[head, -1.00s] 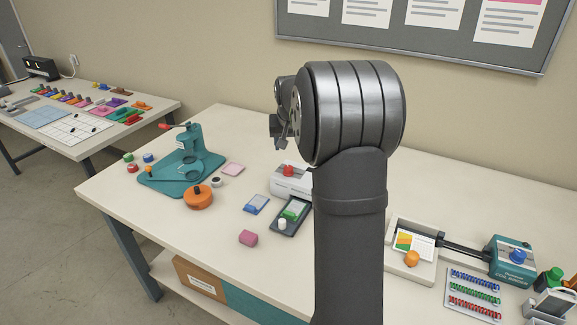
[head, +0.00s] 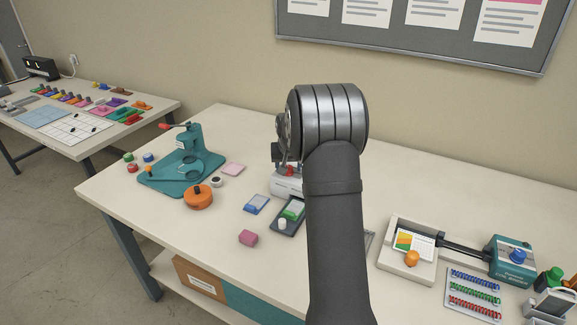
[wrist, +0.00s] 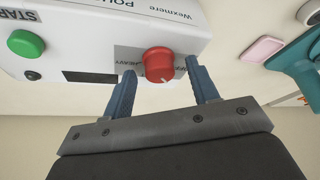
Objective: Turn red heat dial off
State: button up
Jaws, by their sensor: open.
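The red heat dial (wrist: 159,65) sits on the front of a white laminator (wrist: 110,25), which has a green START button (wrist: 26,43) and a dark display (wrist: 88,77). In the wrist view my gripper (wrist: 160,82) is open, with one blue-grey finger on each side of the dial. I cannot tell whether either finger touches it.
A card tray (head: 400,270) and a teal unit (head: 511,262) stand right. The table's front left is clear.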

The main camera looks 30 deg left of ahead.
jog(key=c, duration=1)
jog(key=shift+o, duration=0.2)
jog(key=shift+d+n+g+y, duration=0.1)
jog(key=shift+n+g+y, duration=0.35)
jog(key=shift+n, duration=1.15)
jog(key=o, duration=1)
jog(key=shift+c, duration=0.2)
